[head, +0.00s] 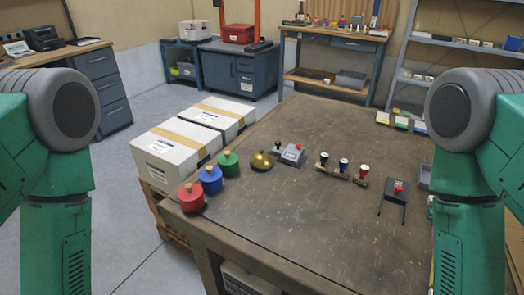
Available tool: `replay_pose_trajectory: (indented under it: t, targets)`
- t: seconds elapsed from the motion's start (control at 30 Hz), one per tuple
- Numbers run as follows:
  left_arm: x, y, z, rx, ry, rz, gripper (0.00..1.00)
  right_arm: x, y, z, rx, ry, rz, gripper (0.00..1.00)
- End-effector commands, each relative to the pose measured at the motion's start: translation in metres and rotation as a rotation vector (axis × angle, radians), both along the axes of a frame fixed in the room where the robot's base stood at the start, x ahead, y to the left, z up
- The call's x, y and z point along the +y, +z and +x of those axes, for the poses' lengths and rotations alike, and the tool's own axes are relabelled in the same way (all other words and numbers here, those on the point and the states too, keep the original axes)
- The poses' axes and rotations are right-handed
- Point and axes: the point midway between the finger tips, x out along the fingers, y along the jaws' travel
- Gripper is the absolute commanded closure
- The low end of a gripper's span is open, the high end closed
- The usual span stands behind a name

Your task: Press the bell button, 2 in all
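A gold dome-shaped bell (261,163) stands upright on the brown worktable (290,215), left of its middle. A small knob shows on top of the bell. Nothing touches the bell. Just right of it is a grey box with a red button (292,154). My green arms stand at the left and right sides of the head view, and their lower ends run out of the picture. Neither gripper can be seen, so their states are hidden.
Red (192,199), blue (210,181) and green (228,164) knobbed cylinders line the table's left edge. A black stand with a red button (394,205) is farther right. The table's front middle is clear.

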Motion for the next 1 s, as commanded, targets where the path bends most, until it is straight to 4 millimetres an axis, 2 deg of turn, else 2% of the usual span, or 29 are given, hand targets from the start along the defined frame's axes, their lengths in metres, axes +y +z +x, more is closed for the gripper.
replay_pose_trajectory:
  t: [0.03,0.1,1.0]
  targets:
    - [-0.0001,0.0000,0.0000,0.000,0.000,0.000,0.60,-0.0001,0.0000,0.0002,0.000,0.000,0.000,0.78]
    - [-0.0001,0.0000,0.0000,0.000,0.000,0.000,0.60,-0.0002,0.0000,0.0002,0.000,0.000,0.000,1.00]
    - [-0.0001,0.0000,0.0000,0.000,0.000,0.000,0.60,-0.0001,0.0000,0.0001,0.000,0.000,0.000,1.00]
